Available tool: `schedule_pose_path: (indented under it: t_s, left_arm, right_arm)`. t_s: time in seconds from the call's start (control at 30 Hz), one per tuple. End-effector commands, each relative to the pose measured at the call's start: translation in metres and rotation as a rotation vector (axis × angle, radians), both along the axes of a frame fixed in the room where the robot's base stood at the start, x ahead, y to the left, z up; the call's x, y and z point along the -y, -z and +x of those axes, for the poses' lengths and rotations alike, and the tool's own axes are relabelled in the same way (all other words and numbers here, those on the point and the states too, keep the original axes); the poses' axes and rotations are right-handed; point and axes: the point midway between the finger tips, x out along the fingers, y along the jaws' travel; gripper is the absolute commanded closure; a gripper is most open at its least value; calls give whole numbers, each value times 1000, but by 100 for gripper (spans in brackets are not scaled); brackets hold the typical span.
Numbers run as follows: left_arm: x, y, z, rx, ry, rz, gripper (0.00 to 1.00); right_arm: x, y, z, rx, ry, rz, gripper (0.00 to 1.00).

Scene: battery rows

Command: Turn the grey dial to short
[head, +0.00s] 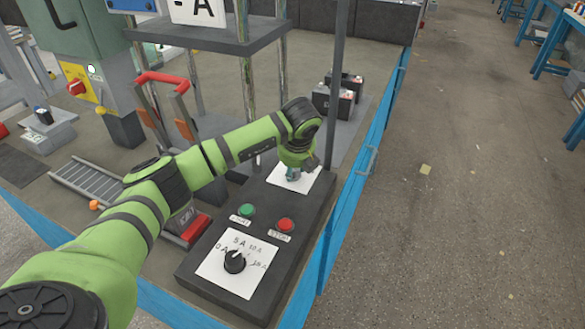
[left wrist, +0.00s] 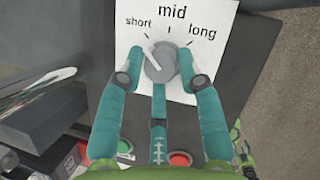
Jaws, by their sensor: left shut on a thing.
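The grey dial (left wrist: 161,64) sits on a white card (left wrist: 216,20) marked short, mid and long, seen in the left wrist view. Its pale pointer line points up and left, toward the short side. My left gripper (left wrist: 165,76) is shut on the dial, with teal fingers on its left, right and lower sides. In the head view my left gripper (head: 292,173) reaches down over the card (head: 304,182) at the far end of the dark control panel (head: 300,228). There the gripper and arm hide the dial.
A green button (head: 247,210) and a red button (head: 286,224) lie nearer on the panel. A black knob (head: 234,262) on a white ampere card is at the near end. A grey post (head: 336,85) rises close beside the gripper. Dark batteries (head: 335,100) stand behind.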

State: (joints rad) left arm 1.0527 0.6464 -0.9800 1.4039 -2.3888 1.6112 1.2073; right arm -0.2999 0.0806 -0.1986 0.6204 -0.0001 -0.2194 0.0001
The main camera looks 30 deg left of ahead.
Motion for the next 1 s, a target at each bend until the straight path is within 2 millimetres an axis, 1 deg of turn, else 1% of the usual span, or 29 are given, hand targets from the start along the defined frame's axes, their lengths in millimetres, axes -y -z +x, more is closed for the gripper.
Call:
schedule_pose_path:
  t_s: [0.03, 0.43, 0.47, 0.5, 0.83, 0.93, 1.0]
  left_arm:
    - [1, -8, 6, 26, -6, -5, 97]
    - [0, -8, 6, 25, -13, -4, 97]
    - [0, -8, 6, 25, -13, -4, 56]
    - [0, -8, 6, 25, -13, -4, 44]
    - [0, -5, 3, 13, -11, -1, 44]
    - [1, -11, 1, 14, -11, -2, 44]
    - [4, -21, -2, 16, -11, -1, 44]
  right_arm:
    - [-1, 0, 0, 1, 0, 1, 40]
    - [-2, 0, 0, 0, 0, 3, 40]
    - [-2, 0, 0, 0, 0, 3, 40]
    - [-2, 0, 0, -1, 0, 3, 40]
    - [0, 0, 0, 0, -3, 0, 40]
    - [0, 0, 0, 0, -3, 0, 40]
    - [0, 0, 0, -1, -2, 0, 40]
